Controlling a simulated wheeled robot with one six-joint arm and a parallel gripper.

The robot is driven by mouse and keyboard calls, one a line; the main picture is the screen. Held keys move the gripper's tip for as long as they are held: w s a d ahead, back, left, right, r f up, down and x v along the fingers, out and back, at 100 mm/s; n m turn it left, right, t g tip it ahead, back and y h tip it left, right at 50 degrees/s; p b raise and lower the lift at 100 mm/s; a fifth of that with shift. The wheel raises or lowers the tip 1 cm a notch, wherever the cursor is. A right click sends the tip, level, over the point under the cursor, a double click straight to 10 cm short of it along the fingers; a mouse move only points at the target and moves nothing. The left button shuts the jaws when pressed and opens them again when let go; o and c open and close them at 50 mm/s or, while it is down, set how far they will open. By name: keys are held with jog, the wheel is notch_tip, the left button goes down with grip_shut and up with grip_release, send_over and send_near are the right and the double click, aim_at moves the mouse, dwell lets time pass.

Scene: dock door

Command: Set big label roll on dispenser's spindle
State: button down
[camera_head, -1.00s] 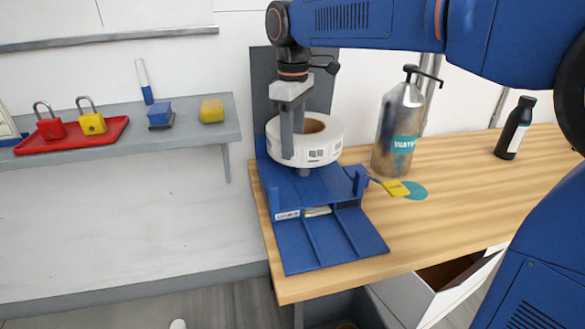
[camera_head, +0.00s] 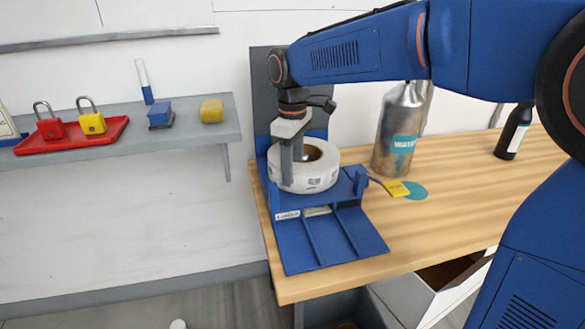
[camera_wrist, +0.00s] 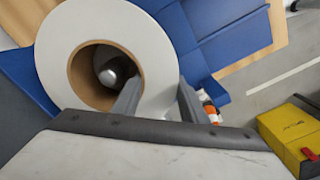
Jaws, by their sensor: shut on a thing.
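The big label roll (camera_head: 318,180) is white with a brown cardboard core and printed labels on its side. It lies flat, low on the blue dispenser (camera_head: 305,232). In the wrist view the roll (camera_wrist: 58,55) shows the rounded grey tip of the spindle (camera_wrist: 115,72) inside its core, off-centre. The roll is around the spindle; its underside is hidden, so I cannot tell whether it rests on the base. My gripper (camera_head: 292,168) is shut on the roll's wall, one finger inside the core and one outside, as the wrist view (camera_wrist: 158,100) shows.
A shelf (camera_head: 180,135) at left holds padlocks on a red tray (camera_head: 72,138). An open drawer (camera_head: 440,280) is below.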

jog(key=shift+f, duration=0.1)
jog(key=c, duration=1.1)
grip_release()
notch_tip(320, 180, up, 12)
jog(key=shift+r, duration=0.15)
jog(key=shift+s, duration=0.1)
